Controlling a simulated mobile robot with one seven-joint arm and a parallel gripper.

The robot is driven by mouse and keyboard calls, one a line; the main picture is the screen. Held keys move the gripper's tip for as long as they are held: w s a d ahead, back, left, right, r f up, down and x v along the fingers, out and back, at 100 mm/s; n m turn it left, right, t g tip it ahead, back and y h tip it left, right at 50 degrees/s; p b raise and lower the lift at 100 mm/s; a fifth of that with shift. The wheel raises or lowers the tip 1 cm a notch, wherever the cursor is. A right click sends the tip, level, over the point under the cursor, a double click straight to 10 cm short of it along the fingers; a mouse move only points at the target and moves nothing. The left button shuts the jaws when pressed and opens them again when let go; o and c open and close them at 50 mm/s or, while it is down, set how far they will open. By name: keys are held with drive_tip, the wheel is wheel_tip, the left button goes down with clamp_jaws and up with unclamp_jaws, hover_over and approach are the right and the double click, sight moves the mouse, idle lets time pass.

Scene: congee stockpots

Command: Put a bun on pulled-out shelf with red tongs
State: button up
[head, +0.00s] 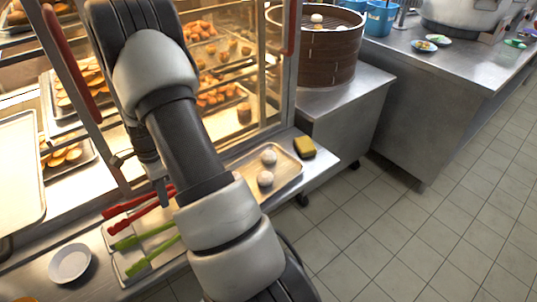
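The red tongs (125,212) lie on a tray (122,262) on the metal counter, beside green tongs (150,260). My gripper (162,196) points down at the red tongs' right part. Its fingers are small and partly hidden by my arm, so I cannot tell whether they are open or touch the tongs. Two pale round buns (268,157) (265,178) sit on a shallow tray (291,172) to the right of my arm. An empty light shelf or tray (18,165) juts out of the lit cabinet at the far left and looks like the pulled-out shelf.
The glass food cabinet (270,65) with red handles stands behind the counter. A yellow sponge (305,147) lies right of the bun tray. A white plate (70,263) is at lower left. A bamboo steamer (325,55) with a bun on top stands behind. Tiled floor is clear at right.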

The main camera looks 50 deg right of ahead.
wheel_tip(320, 180, up, 10)
drive_tip(key=p, duration=0.6)
drive_tip(key=shift+f, duration=0.1)
